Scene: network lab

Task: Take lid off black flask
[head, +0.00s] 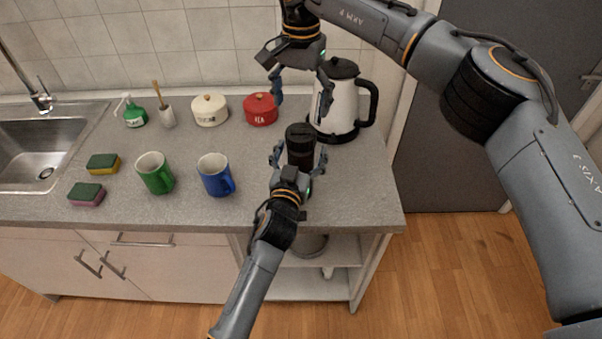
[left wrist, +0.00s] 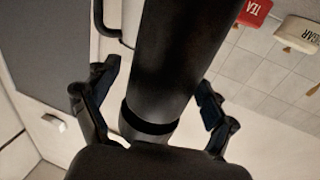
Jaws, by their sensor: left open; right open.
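The black flask (head: 301,160) stands upright near the right end of the counter, its dark lid (head: 299,131) on top. My left gripper (head: 298,157) is open, with one finger on each side of the flask body. In the left wrist view the flask (left wrist: 165,60) runs between the open fingers, with a gap visible on each side. My right gripper (head: 299,104) is open and empty, fingers pointing down, above and behind the flask lid. The base of the flask is hidden by my left gripper.
A white kettle (head: 340,100) stands close behind the flask at right. A red tea tin (head: 260,110) and cream sugar tin (head: 209,111) stand behind left. A blue mug (head: 215,177) and green mug (head: 155,175) stand left. The counter's right front corner (head: 375,212) is clear.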

